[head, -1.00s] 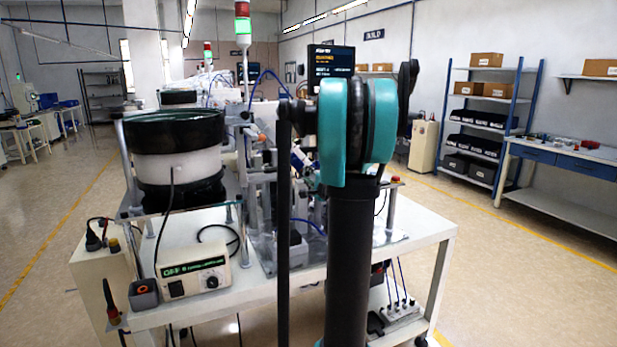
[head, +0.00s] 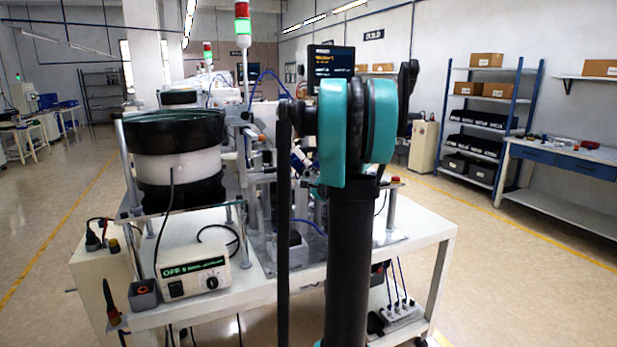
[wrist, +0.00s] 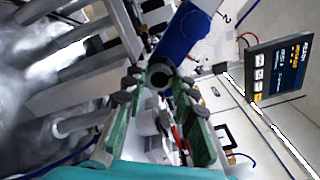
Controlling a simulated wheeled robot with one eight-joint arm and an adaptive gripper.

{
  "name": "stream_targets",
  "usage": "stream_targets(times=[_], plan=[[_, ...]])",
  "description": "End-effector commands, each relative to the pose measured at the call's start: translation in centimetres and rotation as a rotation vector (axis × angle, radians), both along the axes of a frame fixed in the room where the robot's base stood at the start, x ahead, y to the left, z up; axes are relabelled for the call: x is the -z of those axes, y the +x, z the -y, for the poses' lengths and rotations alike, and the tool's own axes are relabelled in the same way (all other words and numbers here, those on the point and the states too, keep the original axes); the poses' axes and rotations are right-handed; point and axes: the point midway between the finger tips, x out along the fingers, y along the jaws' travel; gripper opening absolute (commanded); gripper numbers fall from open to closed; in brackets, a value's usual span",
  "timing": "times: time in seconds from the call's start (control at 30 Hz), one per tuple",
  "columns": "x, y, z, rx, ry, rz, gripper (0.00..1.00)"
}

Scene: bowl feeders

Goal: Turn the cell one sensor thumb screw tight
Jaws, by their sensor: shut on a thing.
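In the wrist view a dark round knob with a hollow centre, which looks like the sensor thumb screw (wrist: 160,75), sits between the fingertips of my gripper (wrist: 160,82). The green fingers come in from both sides, and my gripper is shut on the knob. A blue cylindrical part (wrist: 187,36) lies just behind and above it. Whether the screw is tight cannot be told. In the head view my own arm covers the screw and the fingertips.
A bowl feeder (head: 175,150) stands on the left of the white machine table (head: 418,228), with a feeder controller (head: 195,277) in front. A dark display (wrist: 281,66) is close on the right in the wrist view. Metal posts and plates crowd the left there.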

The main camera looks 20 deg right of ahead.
Motion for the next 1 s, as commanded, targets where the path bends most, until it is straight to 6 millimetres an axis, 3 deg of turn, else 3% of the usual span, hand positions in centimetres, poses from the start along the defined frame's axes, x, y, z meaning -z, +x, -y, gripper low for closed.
stream_targets(times=[0.2, 0.23, 0.4, 0.77, 1.0], plan=[[0.1, -0.1, 0.0, 0.001, -0.002, 0.000, 0.00], [0.1, -0.1, 0.0, 0.001, -0.002, 0.000, 0.28], [0.0, -0.1, 0.0, 0.001, -0.002, 0.000, 0.48], [0.0, -0.5, 0.1, 0.001, -0.001, 0.000, 0.48], [0.0, -4.3, 0.3, 0.004, -0.001, 0.000, 0.48]])
